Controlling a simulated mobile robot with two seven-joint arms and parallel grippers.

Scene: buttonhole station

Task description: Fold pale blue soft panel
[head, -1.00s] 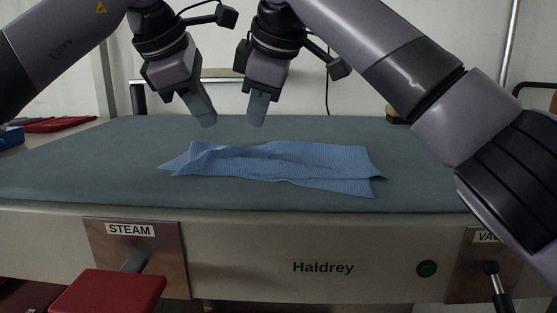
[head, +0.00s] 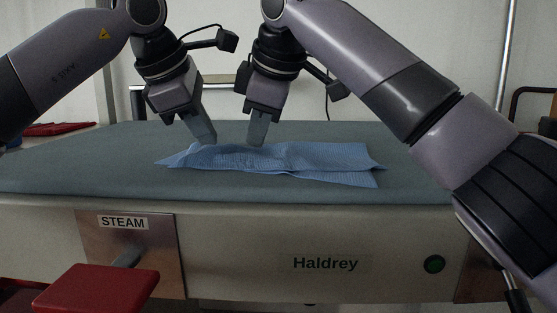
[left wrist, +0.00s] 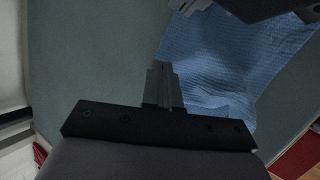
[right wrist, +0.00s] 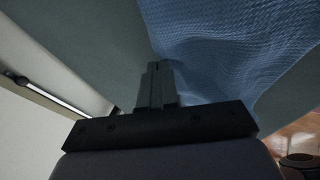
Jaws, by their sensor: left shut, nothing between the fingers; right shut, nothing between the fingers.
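The pale blue soft panel (head: 318,158) lies folded and wrinkled on the padded grey-green board, with layers offset along its front and right edges. It also shows in the left wrist view (left wrist: 215,62) and the right wrist view (right wrist: 225,50). My left gripper (head: 211,141) is shut and empty at the panel's back edge, left of its middle. My right gripper (head: 256,143) is shut and empty at the back edge, a little to the right. I cannot tell whether either fingertip touches the cloth.
The board (head: 90,172) has bare room on both sides of the panel. Red items (head: 60,129) lie at the far left. My right arm crosses the right side.

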